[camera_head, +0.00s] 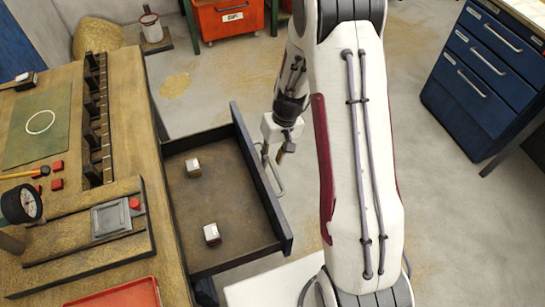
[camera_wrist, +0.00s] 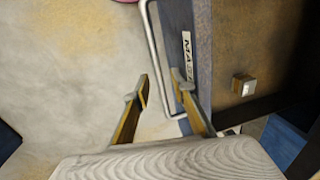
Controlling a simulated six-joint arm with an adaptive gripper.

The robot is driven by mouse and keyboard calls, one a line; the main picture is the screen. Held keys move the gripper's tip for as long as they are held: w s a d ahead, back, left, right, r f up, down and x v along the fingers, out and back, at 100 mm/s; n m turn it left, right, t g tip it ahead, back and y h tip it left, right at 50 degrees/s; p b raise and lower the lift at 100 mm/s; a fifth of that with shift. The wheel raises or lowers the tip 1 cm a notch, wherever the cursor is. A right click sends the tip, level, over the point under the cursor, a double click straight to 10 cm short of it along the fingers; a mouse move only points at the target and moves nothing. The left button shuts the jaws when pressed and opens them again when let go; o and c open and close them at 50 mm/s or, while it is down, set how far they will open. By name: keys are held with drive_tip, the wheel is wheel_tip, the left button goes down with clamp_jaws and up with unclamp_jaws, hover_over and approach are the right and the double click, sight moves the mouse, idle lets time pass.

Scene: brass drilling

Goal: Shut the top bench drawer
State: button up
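The top bench drawer (camera_head: 232,185) stands pulled out from the right side of the wooden bench. Two small pale-topped blocks, a far one (camera_head: 193,168) and a near one (camera_head: 212,234), lie inside it. The drawer's pale bar handle (camera_head: 277,182) is on its blue front. In the wrist view the handle (camera_wrist: 153,50) runs down beside a label and passes between my fingertips in the picture. My gripper (camera_wrist: 161,92) is open with nothing clamped. In the head view my gripper (camera_head: 281,152) is at the drawer front near the handle. I cannot tell whether it touches.
The bench top (camera_head: 125,85) holds a green mat (camera_head: 40,145), a gauge (camera_head: 21,204) and a red tray (camera_head: 120,294). A blue cabinet (camera_head: 484,75) stands at right and an orange chest (camera_head: 228,17) at the back. Floor beyond the drawer is clear.

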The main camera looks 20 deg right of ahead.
clamp_jaws()
drive_tip(key=shift+a, duration=0.1)
drive_tip(key=a, duration=2.2)
drive_tip(key=shift+a, duration=0.25)
unclamp_jaws()
drive_tip(key=shift+r, duration=0.1)
wheel_tip(320, 180, up, 12)
drive_tip(key=d, duration=0.2)
drive_tip(key=shift+d+f, duration=0.15)
drive_tip(key=shift+f, duration=0.05)
